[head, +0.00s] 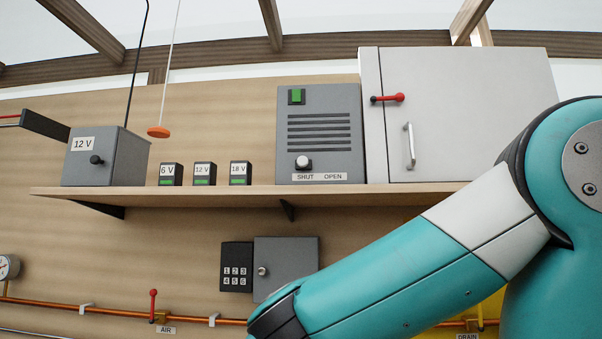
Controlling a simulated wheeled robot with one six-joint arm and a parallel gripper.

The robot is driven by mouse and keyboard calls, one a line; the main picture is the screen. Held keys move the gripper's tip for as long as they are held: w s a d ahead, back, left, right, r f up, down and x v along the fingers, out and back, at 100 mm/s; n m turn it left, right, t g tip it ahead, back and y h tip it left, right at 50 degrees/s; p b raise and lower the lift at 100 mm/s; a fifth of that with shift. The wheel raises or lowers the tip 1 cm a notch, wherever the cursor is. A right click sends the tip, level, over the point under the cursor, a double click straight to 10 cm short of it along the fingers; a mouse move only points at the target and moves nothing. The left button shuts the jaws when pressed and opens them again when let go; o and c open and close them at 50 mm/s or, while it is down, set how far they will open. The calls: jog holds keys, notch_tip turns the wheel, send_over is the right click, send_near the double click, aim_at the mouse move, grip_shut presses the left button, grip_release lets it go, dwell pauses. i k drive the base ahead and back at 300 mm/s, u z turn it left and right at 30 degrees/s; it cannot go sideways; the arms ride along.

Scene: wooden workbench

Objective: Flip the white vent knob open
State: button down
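The white vent knob (303,162) sits low on the front of a grey vent box (345,110) with dark slats. The knob is above the word SHUT on the label strip (319,177); the word OPEN is to its right. A green square (297,96) shows at the box's upper left. The vent box stands on the wooden shelf. My arm comes in from the right and runs down to the bottom edge, below the shelf. My gripper is out of view, and nothing covers the knob.
The shelf (250,190) also holds a 12 V box (100,160), small voltage blocks (204,174) and a white cabinet (460,110) with a red lever (388,98). An orange pull (158,132) hangs left. Below are a keypad (237,267), grey locker (290,262) and copper pipe (110,313).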

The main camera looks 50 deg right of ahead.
aim_at(302, 163)
jog(key=z, duration=1.25)
jog(key=k, duration=0.65)
jog(key=u, duration=0.5)
jog(key=i, duration=0.55)
jog(key=u, duration=1.05)
jog(key=i, duration=0.4)
jog(key=u, duration=0.4)
